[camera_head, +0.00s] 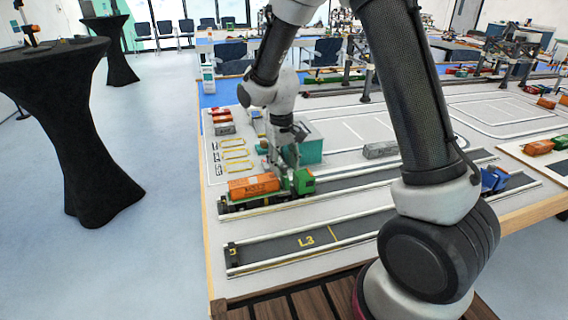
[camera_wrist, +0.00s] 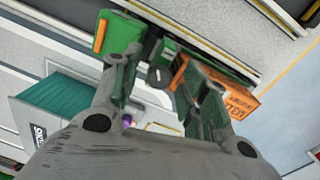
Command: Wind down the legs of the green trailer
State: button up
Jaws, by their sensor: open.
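The green trailer (camera_head: 234,204) stands on the dark lane of the model yard and carries an orange container (camera_head: 254,186). A green truck cab (camera_head: 303,182) is at its right end. My gripper (camera_head: 287,165) is low over the gap between cab and container, its fingers partly hidden by my wrist. In the wrist view my gripper (camera_wrist: 160,95) is open, with the green cab (camera_wrist: 119,31) beyond its left finger and the orange container (camera_wrist: 238,100) beyond its right finger. Part of the green trailer (camera_wrist: 225,66) shows between them. The trailer's legs cannot be made out.
A teal-sided block (camera_head: 309,150) stands close behind the cab. A grey container (camera_head: 380,150) and a blue truck (camera_head: 494,179) are to the right. Lane L3 (camera_head: 300,243) in front is empty. A black-draped table (camera_head: 85,130) is at left.

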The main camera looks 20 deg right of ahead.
grip_shut()
jog(key=shift+a+m, duration=0.1)
jog(key=shift+m, duration=3.1)
grip_release()
